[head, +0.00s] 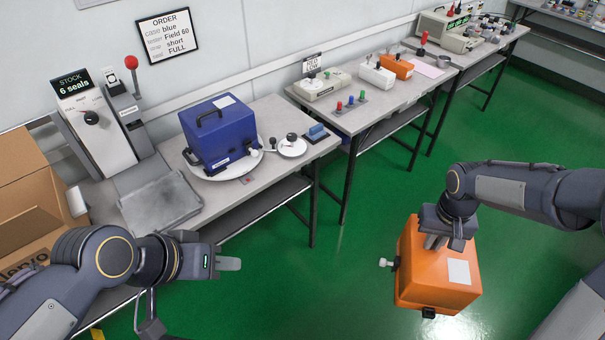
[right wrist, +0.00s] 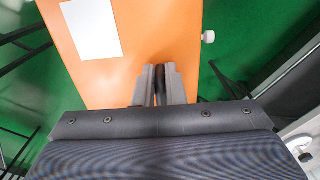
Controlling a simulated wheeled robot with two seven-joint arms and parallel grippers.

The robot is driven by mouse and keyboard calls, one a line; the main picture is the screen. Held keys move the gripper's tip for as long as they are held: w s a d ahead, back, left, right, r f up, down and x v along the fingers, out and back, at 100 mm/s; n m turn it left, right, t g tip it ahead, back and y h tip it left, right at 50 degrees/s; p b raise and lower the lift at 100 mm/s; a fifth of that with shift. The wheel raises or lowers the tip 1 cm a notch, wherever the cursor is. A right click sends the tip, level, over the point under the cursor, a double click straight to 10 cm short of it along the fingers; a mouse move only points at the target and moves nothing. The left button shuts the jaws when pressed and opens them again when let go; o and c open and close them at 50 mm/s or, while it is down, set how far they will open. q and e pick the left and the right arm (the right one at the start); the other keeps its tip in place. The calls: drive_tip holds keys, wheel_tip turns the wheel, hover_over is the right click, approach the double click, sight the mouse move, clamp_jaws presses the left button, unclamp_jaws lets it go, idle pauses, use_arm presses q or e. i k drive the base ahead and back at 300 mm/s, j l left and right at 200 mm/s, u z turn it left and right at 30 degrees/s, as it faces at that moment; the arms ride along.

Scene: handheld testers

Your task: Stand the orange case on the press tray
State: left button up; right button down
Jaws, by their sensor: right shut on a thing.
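The orange case (head: 425,277) hangs from my right gripper (head: 443,243) over the green floor at the lower right, clear of the benches. It is slightly tilted, with a white label on one face and a pale knob on its left side. In the right wrist view the orange case (right wrist: 130,55) fills the middle, and my right gripper (right wrist: 161,82) is shut on its dark handle. The press tray (head: 160,203) is a flat grey plate on the near bench and is empty. My left gripper (head: 230,263) is in front of that bench, seen side-on, away from the case; its opening is unclear.
A press with a red-knobbed lever (head: 131,63) stands behind the tray. A blue case (head: 218,135) sits on a round white plate (head: 216,173) to the tray's right. A cardboard box (head: 35,215) is at the left. Further benches hold small devices. The floor between is open.

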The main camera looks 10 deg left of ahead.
sight(154, 208)
drive_tip(key=i+l+u, duration=0.1)
drive_tip(key=u, duration=0.35)
drive_tip(key=l+u, duration=0.2)
drive_tip(key=u, duration=0.2)
drive_tip(key=i+l+u, duration=0.1)
drive_tip(key=u, duration=0.35)
drive_tip(key=l+u, duration=0.3)
drive_tip(key=u, duration=0.15)
drive_tip(key=l+u, duration=0.15)
drive_tip(key=u, duration=0.3)
drive_tip(key=k+l+u, duration=0.1)
drive_tip(key=u, duration=0.3)
drive_tip(key=l+u, duration=0.25)
drive_tip(key=u, duration=0.2)
drive_tip(key=k, duration=0.05)
